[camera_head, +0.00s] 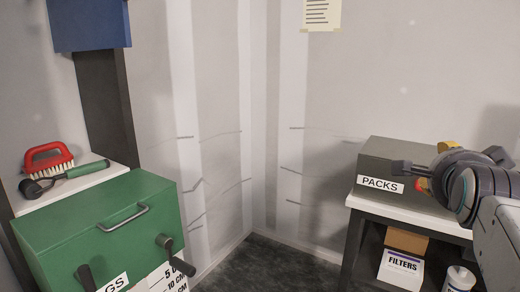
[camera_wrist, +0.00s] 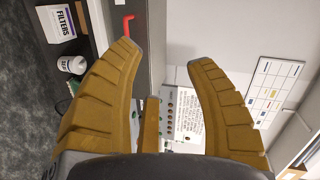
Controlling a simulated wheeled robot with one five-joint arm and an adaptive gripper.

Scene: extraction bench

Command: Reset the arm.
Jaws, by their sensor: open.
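My gripper (camera_head: 436,168) is at the right of the head view, on my arm that comes in from the right edge. It is in front of the grey PACKS box (camera_head: 385,160) and partly covers it. A small red part (camera_head: 422,185) shows just by the gripper, and a red bent handle (camera_wrist: 127,24) is near the left fingertip in the wrist view. I cannot tell whether they are the same thing.
The PACKS box stands on a white-topped bench (camera_head: 365,203). A FILTERS box (camera_head: 401,268) and a white tub (camera_head: 459,279) are below. At left are a green cabinet (camera_head: 110,235), a red brush (camera_head: 48,160) and a green-handled tool (camera_head: 75,173). The middle floor is clear.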

